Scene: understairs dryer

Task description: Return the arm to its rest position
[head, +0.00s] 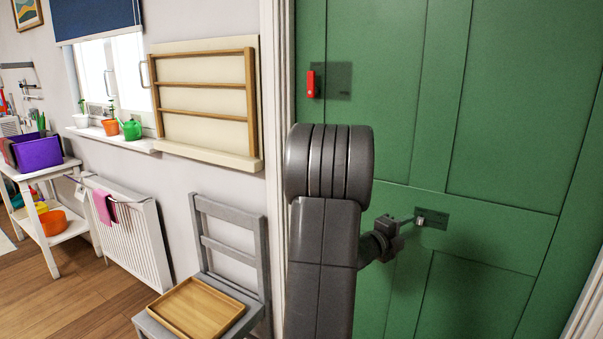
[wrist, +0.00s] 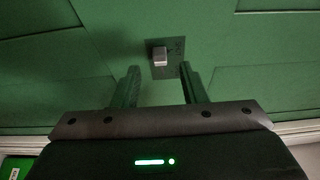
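My gripper (wrist: 159,76) is open, with its two fingers apart and nothing between them. In the head view my gripper (head: 405,223) is in front of the green door (head: 510,110), partly hidden by my dark arm. My arm (head: 325,230) stands large in the middle of the head view, stretched toward the door. A small metal catch (wrist: 158,56) on a dark plate lies just beyond the fingertips in the wrist view. The same catch (head: 420,221) shows beside the gripper in the head view; I cannot tell whether they touch.
A red handle (head: 311,84) is on the door's upper left. A grey chair (head: 232,240) with a wooden tray (head: 197,307) stands left of my arm. Further left are a white radiator (head: 128,235), a wall rack (head: 205,98) and a white shelf table (head: 48,240). Wooden floor shows at lower left.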

